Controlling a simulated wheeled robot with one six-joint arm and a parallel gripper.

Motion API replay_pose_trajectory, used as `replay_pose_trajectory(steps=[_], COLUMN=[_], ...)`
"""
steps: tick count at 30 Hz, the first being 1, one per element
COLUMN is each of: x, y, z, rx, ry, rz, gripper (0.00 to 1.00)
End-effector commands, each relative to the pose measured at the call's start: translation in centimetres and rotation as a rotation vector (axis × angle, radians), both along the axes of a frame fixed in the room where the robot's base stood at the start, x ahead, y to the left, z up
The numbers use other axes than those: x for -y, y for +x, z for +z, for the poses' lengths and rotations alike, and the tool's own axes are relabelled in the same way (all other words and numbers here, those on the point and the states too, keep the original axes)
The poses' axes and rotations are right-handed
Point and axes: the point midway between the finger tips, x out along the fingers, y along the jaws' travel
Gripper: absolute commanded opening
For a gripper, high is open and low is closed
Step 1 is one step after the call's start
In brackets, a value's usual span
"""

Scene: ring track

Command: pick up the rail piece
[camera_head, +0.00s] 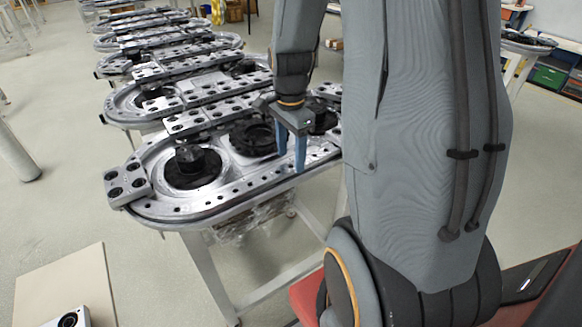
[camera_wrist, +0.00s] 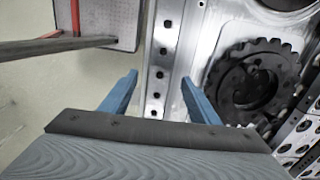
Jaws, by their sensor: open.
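My gripper (camera_head: 291,165) has two blue fingers and hangs pointing down over the near edge of the closest ring track (camera_head: 215,203). In the wrist view my gripper (camera_wrist: 160,80) is open, with nothing held. A silver metal rail piece (camera_wrist: 163,68) with a row of dark holes runs between the two fingers in that view. In the head view the rail piece (camera_head: 263,184) lies along the track's front side. Whether the fingertips stand above the rail or beside it I cannot tell.
A black toothed wheel (camera_wrist: 255,75) sits right of the rail. A block with several dark holes (camera_head: 126,183) is at the track's left end. More ring tracks (camera_head: 205,92) stand in a row behind. A beige board (camera_head: 66,285) is at lower left.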

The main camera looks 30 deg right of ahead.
Motion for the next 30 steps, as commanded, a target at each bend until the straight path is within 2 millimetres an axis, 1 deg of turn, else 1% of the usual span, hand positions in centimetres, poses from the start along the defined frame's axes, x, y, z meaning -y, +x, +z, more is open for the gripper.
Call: replay_pose_trajectory(steps=[3, 7, 16, 17, 21, 26, 27, 30], x=[0.0, 0.0, 0.0, 0.0, 0.0, 0.0, 0.0, 0.0], y=[-0.1, -0.1, -0.1, -0.1, 0.0, -0.1, -0.1, 0.0], z=[-1.5, -2.5, -2.9, -2.9, -2.9, -2.9, -2.9, -2.8], rx=[-0.004, -0.002, 0.001, 0.001, 0.001, 0.0, 0.0, 0.002], ry=[0.001, 0.001, 0.0, 0.0, 0.0, 0.0, 0.0, -0.001], rz=[0.0, 0.001, 0.001, 0.001, 0.001, 0.001, 0.001, 0.001], gripper=[0.56, 0.56, 0.56, 0.52, 0.29, 0.02, 0.0, 0.0])
